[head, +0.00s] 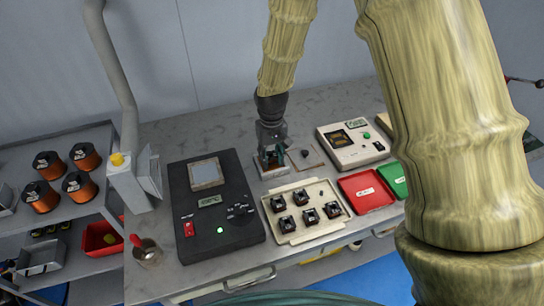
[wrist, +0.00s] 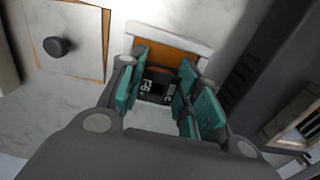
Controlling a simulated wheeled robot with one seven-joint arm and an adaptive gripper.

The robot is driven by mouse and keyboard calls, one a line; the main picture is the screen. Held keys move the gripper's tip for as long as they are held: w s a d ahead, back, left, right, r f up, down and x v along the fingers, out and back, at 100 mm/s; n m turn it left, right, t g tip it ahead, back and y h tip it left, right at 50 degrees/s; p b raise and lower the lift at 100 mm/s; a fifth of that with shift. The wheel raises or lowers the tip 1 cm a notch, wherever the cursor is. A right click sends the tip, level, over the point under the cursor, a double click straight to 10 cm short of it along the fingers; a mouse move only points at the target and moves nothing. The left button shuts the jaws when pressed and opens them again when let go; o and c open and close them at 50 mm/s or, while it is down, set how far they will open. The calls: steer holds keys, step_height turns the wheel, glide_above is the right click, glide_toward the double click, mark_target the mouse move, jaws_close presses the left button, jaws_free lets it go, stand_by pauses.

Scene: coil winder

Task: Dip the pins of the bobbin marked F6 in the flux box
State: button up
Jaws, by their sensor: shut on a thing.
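My gripper (head: 272,158) is shut on a dark bobbin (wrist: 158,88), which sits between the teal finger pads in the wrist view. White marks show on its top; they look like F6 turned over, but are too small to read surely. The flux box (wrist: 205,50), white-rimmed with an orange-brown inside, lies directly below the gripper; it also shows in the head view (head: 264,174). Its pins are hidden, so I cannot tell whether they touch the flux. The box's lid (wrist: 85,25) with a black knob lies beside it, apart from it.
A cream tray (head: 288,238) with several bobbins stands in front of the gripper. A black device (head: 218,240) is to its left. A red tray (head: 366,191), a green tray (head: 393,180) and a cream instrument (head: 352,155) are to the right. Bare bench lies behind.

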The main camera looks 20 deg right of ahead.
steer(key=shift+r+p, duration=1.95)
steer(key=shift+r, duration=0.7)
